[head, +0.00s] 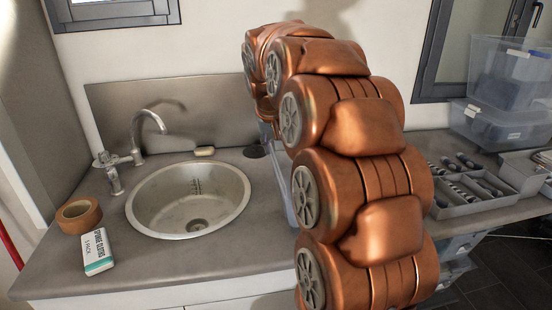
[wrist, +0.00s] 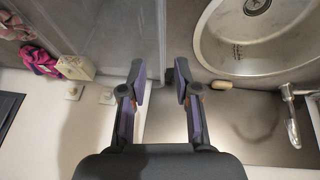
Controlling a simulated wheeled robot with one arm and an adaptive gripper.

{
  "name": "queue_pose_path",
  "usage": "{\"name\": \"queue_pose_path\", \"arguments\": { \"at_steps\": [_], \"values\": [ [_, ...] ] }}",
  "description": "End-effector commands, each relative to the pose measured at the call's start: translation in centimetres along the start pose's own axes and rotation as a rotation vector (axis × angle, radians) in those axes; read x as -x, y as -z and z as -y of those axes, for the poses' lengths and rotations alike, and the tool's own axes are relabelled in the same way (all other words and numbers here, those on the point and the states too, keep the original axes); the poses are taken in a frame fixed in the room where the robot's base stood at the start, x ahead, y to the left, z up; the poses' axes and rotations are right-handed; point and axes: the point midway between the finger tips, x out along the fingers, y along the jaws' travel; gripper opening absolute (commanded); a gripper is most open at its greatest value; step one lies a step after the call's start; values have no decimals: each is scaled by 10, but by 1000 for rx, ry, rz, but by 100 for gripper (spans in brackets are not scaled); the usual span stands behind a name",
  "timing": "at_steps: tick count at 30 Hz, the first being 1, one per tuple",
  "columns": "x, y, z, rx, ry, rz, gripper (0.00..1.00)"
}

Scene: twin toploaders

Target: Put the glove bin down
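A clear plastic bin (wrist: 110,38) fills the upper left of the wrist view; I take it for the glove bin, but its contents are not clear. In the head view only a strip of a clear bin (head: 284,188) shows, beside the sink and behind my copper arm. My gripper (wrist: 160,78) shows in the wrist view with its two fingers apart. The bin's right edge runs close to the gap between the fingertips, and I see neither finger pressed on it. In the head view my arm hides the gripper and most of the bin.
A round sink (head: 188,197) with a tap (head: 148,125) is left of my arm. A tape roll (head: 78,214) and a sponge-cloth pack (head: 97,251) lie on the counter (head: 150,268). A grey divided tray (head: 470,190) and stacked clear bins (head: 505,125) are at right.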

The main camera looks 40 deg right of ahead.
Motion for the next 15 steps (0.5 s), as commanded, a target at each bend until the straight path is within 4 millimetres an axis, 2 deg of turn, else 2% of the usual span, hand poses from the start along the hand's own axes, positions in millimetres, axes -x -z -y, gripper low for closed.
{"name": "queue_pose_path", "arguments": {
  "at_steps": [3,11,15],
  "values": [
    [18,2,0,-1,0,-7,31],
    [38,-1,1,1,1,-1,31],
    [41,-17,12,26,15,19,31]
  ]
}}
